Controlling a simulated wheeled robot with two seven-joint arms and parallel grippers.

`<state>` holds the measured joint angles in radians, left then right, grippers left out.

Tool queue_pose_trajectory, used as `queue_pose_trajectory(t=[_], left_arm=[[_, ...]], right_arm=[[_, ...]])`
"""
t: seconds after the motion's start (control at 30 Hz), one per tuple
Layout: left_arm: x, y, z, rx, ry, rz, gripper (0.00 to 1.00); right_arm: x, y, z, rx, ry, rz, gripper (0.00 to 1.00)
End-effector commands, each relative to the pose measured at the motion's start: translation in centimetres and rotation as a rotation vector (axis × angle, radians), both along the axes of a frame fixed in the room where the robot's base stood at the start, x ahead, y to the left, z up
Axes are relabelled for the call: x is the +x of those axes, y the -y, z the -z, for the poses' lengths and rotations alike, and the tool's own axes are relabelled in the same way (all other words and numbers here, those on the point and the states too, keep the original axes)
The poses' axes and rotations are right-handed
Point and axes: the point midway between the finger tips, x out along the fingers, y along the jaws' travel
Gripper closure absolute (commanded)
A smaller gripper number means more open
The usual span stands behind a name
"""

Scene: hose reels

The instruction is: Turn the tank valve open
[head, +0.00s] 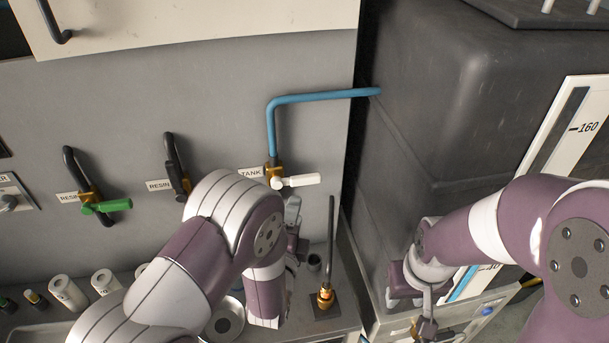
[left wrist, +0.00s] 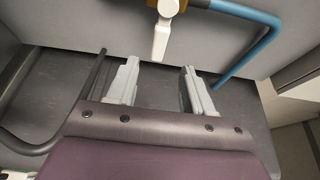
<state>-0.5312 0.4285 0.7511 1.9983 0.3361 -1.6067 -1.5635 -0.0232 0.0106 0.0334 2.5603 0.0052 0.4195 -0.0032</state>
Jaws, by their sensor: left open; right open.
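The tank valve has a white lever (head: 298,181) on a brass body (head: 274,170), beside a "TANK" label (head: 250,173). A blue pipe (head: 271,130) rises from it, then bends right toward the dark tank. The lever points right, roughly crosswise to the upright pipe. My left gripper (head: 293,212) is just below the lever, partly hidden by its own wrist. In the left wrist view, its fingers (left wrist: 160,88) are spread and empty, and the white lever (left wrist: 161,40) lies beyond the gap between them, apart from both. My right gripper (head: 426,326) is open, low before the tank.
Two resin valves, one with a green lever (head: 107,206), are left on the grey panel. An upright dark rod with a brass fitting (head: 325,297) stands on the bench right of my left gripper. White rolls (head: 68,292) line the bench. The dark tank (head: 440,100) fills the right.

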Motion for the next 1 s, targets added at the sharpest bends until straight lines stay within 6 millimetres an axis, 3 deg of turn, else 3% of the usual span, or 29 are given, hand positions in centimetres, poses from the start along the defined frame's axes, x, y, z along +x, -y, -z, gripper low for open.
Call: queue_pose_trajectory(t=[0.2,0.4,0.6,0.87,0.93,1.0], left_arm=[[5.4,1.0,-0.5,-0.003,0.0,-0.001,0.49],[9.3,1.8,-0.4,-0.003,-0.002,0.0,0.49],[11.0,2.1,-0.2,-0.004,-0.002,0.0,0.49],[11.1,2.2,-0.1,-0.005,-0.003,0.001,0.49],[11.1,2.2,-0.1,-0.005,-0.003,0.001,0.65],[11.1,2.2,-0.1,-0.005,-0.003,0.001,0.88]], right_arm=[[0.0,0.0,-2.2,0.0,0.0,0.0,0.57],[0.0,0.0,-3.2,0.0,0.0,0.0,0.57],[0.0,0.0,-3.5,0.0,0.0,0.0,0.57],[0.0,0.0,-3.5,0.0,0.0,0.0,0.57],[0.0,0.0,-3.5,0.0,0.0,0.0,0.57],[0.0,0.0,-3.5,0.0,0.0,0.0,0.57]])
